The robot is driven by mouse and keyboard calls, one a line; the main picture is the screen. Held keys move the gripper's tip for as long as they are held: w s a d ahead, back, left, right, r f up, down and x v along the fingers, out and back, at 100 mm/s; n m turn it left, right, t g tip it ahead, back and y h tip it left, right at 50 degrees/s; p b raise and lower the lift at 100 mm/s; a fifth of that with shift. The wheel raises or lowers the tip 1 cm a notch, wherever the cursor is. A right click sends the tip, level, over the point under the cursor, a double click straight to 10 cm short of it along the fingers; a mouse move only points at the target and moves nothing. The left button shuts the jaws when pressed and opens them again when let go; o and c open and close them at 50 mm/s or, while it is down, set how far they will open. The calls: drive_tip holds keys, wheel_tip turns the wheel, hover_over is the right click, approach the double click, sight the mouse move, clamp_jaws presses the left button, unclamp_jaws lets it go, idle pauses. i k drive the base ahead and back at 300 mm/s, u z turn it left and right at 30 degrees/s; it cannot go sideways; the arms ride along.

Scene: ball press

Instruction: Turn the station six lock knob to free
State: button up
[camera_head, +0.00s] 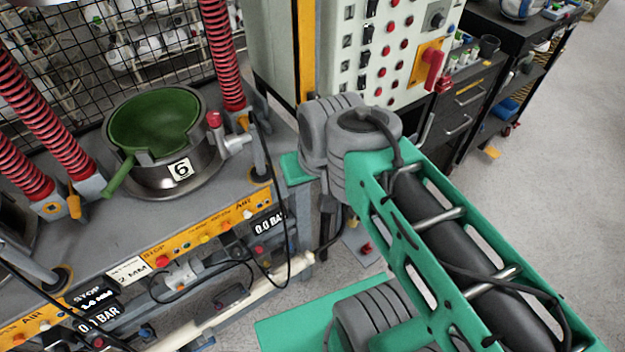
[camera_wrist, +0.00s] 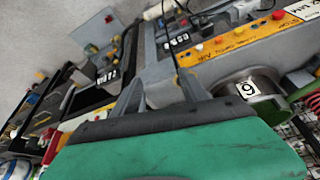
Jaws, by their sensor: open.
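Station six (camera_head: 160,180) is a grey metal pot with a green bowl inside, marked with a "6" label, at the left in the head view. A red-topped knob (camera_head: 214,119) sits on a metal bracket at its right side; I cannot tell for certain that it is the lock knob or how it is set. The pot also shows upside down in the wrist view (camera_wrist: 284,84), right of my gripper (camera_wrist: 161,88). My gripper is open, its two fingers apart with nothing seen between them. In the head view my arm mostly hides it.
A control cabinet (camera_head: 345,50) with buttons and a red rotary handle (camera_head: 432,68) stands behind my arm. Red springs (camera_head: 222,55) rise beside the pot. Cables hang over the bench front (camera_head: 210,240).

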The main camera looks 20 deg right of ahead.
sight(214, 118)
drive_tip(key=u, duration=0.3)
drive_tip(key=i, duration=0.35)
drive_tip(key=u, duration=1.25)
